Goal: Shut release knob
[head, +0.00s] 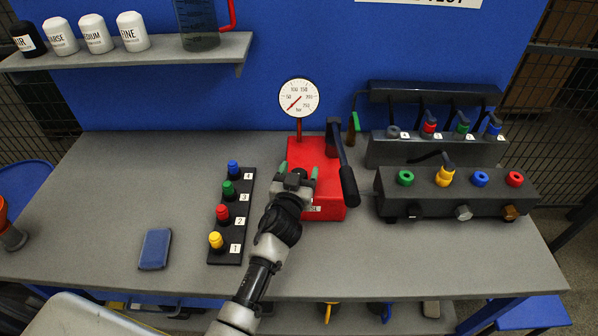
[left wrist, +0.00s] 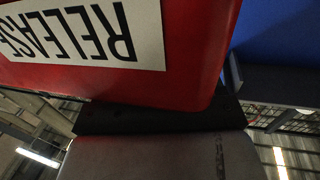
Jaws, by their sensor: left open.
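The red pump unit (head: 332,196) stands on the grey table, with a round pressure gauge (head: 299,97) above it and a black lever (head: 347,180) at its right. My left gripper (head: 298,172) is open over the left front part of the red unit, its green fingertips apart. The release knob is not visible in either view; my gripper covers part of the unit in the head view. In the left wrist view, a white RELEASE label (left wrist: 85,35) shows upside down on the red housing (left wrist: 198,50), close to the camera. My right gripper is not in view.
A black strip (head: 231,240) with several coloured, numbered plugs stands left of my arm. A dark valve block (head: 455,200) with coloured ports is at the right. The left of the table is mostly clear.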

